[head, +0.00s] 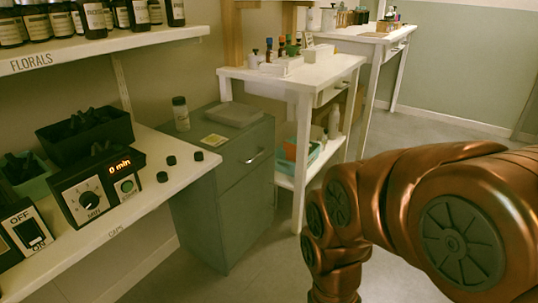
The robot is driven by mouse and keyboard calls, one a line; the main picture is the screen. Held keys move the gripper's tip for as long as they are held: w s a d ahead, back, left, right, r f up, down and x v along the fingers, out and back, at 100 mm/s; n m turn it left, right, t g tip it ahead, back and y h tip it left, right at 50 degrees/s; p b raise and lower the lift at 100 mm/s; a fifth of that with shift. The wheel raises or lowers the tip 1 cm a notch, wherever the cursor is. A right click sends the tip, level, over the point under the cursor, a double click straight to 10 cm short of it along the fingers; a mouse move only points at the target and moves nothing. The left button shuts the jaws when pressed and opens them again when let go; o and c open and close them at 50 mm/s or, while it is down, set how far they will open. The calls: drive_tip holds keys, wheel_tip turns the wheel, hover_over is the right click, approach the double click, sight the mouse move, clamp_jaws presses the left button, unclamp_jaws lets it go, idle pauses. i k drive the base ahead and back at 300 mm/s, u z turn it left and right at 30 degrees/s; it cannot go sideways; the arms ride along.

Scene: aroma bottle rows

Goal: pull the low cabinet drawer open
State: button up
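The low grey-green cabinet (200,208) stands on the floor between the shelf unit and the white table. Its drawer front (236,160) is at the top of the side facing right and looks flush with the cabinet. A pale bar handle (256,156) is on the drawer front. A larger panel (245,212) is below it. My copper arm comes in from the right and bends down to the bottom edge, right of the cabinet and apart from it in the picture. My gripper is out of view.
A timer box (98,187) sits on the left shelf. Floor before the drawer (265,262) is clear.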

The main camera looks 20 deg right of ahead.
sight(240, 156)
drive_tip(key=z, duration=0.05)
drive_tip(key=k, duration=0.6)
drive_tip(key=u, duration=0.8)
drive_tip(key=i, duration=1.15)
drive_tip(key=z, duration=0.4)
